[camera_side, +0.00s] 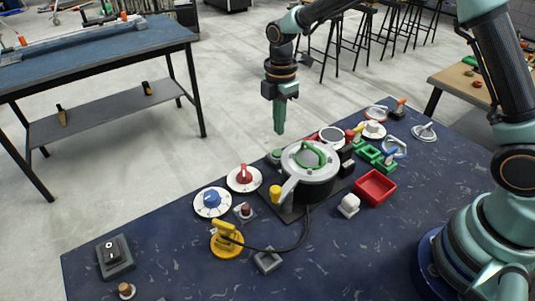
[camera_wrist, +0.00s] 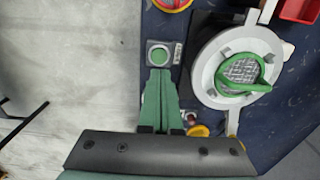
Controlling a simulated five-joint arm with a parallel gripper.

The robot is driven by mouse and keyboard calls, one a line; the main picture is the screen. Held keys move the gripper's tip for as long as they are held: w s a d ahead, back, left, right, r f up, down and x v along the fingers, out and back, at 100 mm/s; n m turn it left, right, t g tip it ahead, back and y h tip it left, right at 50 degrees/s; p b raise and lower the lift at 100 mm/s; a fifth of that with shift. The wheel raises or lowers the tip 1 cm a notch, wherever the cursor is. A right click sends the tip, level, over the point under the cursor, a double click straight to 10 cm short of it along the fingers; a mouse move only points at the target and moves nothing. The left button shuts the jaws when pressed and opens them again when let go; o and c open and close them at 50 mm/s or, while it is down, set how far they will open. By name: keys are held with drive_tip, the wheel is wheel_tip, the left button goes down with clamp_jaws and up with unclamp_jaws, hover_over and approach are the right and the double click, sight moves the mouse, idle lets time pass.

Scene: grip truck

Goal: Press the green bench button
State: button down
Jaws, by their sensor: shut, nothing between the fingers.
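The green bench button (camera_wrist: 160,56) is a round green cap on a grey square base, with a small label beside it in the wrist view. In the side view the button (camera_side: 276,154) sits at the far edge of the blue bench, left of the pot. My gripper (camera_side: 279,131) is shut and empty, pointing down above the button with a gap between. In the wrist view my gripper's closed green fingertips (camera_wrist: 160,72) appear just below the button, not covering it.
A white-lidded pot (camera_side: 310,165) with a green handle stands right beside the button. A red dial (camera_side: 243,177), a blue dial (camera_side: 212,200), a yellow handle (camera_side: 227,240) and a red tray (camera_side: 375,187) are on the bench. The air left of the button is clear.

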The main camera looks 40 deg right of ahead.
sight(279, 153)
drive_tip(key=shift+f, duration=3.2)
drive_tip(key=shift+s+f, duration=0.1)
drive_tip(key=shift+f, duration=1)
wheel_tip(279, 153, up, 15)
drive_tip(key=shift+w, duration=0.4)
drive_tip(key=shift+r, duration=0.1)
